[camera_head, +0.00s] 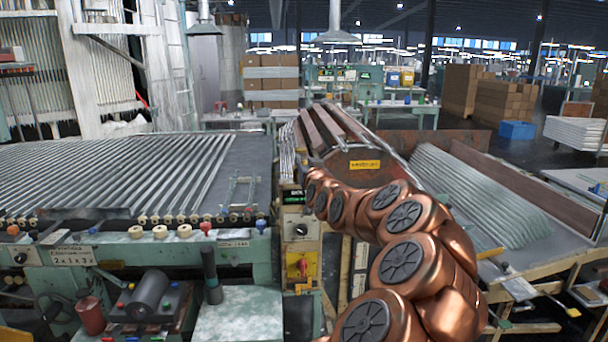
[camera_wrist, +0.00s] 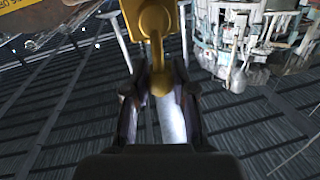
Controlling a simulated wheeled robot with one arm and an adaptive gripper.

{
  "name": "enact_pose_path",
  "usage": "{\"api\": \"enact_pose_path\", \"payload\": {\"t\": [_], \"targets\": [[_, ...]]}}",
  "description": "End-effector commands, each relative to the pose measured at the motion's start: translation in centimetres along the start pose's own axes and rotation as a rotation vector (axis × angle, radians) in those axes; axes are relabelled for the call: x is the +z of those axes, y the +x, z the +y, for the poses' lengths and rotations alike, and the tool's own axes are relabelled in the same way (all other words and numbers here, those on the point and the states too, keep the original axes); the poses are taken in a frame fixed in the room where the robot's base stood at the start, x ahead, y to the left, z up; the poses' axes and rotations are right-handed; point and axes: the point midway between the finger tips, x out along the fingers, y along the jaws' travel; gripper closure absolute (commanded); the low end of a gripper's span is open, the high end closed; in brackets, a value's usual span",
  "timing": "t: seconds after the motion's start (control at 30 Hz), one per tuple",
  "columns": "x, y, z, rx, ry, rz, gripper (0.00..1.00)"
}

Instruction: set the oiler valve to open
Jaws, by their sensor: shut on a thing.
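In the wrist view a brass-yellow valve handle (camera_wrist: 152,22) hangs from the top edge, with a round boss and a narrow stem that ends in a small knob. I take it to be the oiler valve; no label on it is readable. My gripper (camera_wrist: 161,82) is shut on the knob end, one dark finger on each side. A pale cylinder shows between the fingers below the knob. In the head view my copper arm reaches from the lower right to the middle, and neither the gripper nor the held handle can be made out there.
A control post (camera_head: 301,228) with a dark knob and a yellow-backed red switch (camera_head: 299,266) stands left of my arm. A tubing conveyor (camera_head: 120,165) lies at left. A yellow label (camera_head: 365,165) marks the brown trough behind my arm. Stacked glass tubes (camera_head: 480,200) lie at right.

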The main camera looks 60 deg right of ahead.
Motion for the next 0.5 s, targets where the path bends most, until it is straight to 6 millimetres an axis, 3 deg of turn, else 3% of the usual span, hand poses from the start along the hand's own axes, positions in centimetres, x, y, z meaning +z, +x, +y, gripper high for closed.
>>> {"api": "enact_pose_path", "payload": {"t": [0.3,0.33,0.5], "targets": [[0.00,-0.02,-0.02,-0.001,0.004,-0.002,1.00],[0.00,-0.02,-0.02,-0.001,0.004,-0.002,0.74],[0.00,-0.02,-0.01,0.000,0.003,-0.001,0.56]]}}
